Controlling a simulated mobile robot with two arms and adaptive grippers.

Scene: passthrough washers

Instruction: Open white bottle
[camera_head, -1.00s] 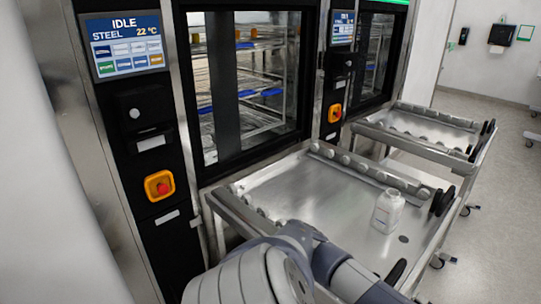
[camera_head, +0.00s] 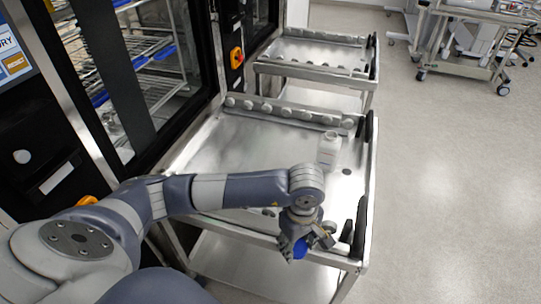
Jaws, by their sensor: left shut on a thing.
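The white bottle (camera_head: 328,152) stands upright on the steel trolley top (camera_head: 240,145) near its right side. Its neck is white, and the picture is too small to tell whether a cap is on it. My left gripper (camera_head: 299,246) points down at the trolley's front edge, nearer to me than the bottle and apart from it. It is shut on a small blue thing (camera_head: 300,249), which the fingers partly hide; I cannot tell its exact shape. My right gripper is not in view.
A row of rollers (camera_head: 285,112) runs along the trolley's far edge. A second trolley (camera_head: 315,57) stands behind. Washers with glass doors line the left, with an orange emergency button (camera_head: 236,57). The floor on the right (camera_head: 450,190) is clear; another cart (camera_head: 475,45) stands far back.

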